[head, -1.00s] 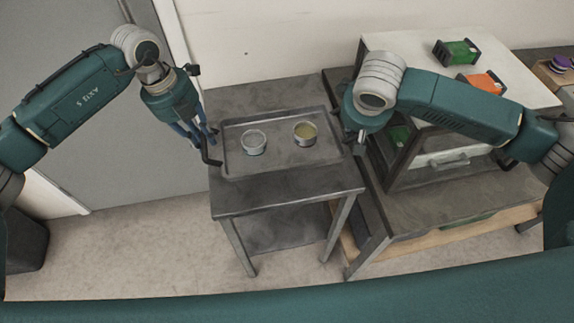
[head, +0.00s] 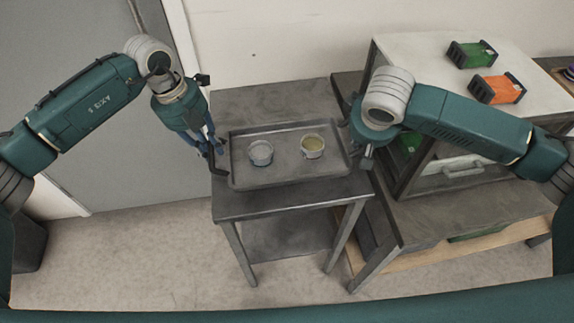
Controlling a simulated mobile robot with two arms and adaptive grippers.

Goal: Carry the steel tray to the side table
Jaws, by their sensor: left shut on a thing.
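The steel tray (head: 290,178) is a grey, shallow, rimmed tray in the middle of the head view. It looks level and carries a pale tin (head: 261,153) and a tin with yellowish contents (head: 312,146), both upright. The side table (head: 285,203) is a dark metal table with a lower shelf, directly under the tray; I cannot tell whether they touch. My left gripper (head: 211,152) is shut on the tray's dark handle at its left end. My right gripper (head: 366,158) is at the tray's right end, mostly hidden by its own wrist, so its fingers and grasp are unclear.
A workbench (head: 445,225) stands close on the right, with a white-topped cabinet (head: 425,50) on it. A green-sided box (head: 471,54) and an orange-sided box (head: 497,89) lie on the cabinet. A grey door (head: 85,130) is at the left. The table's back part is bare.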

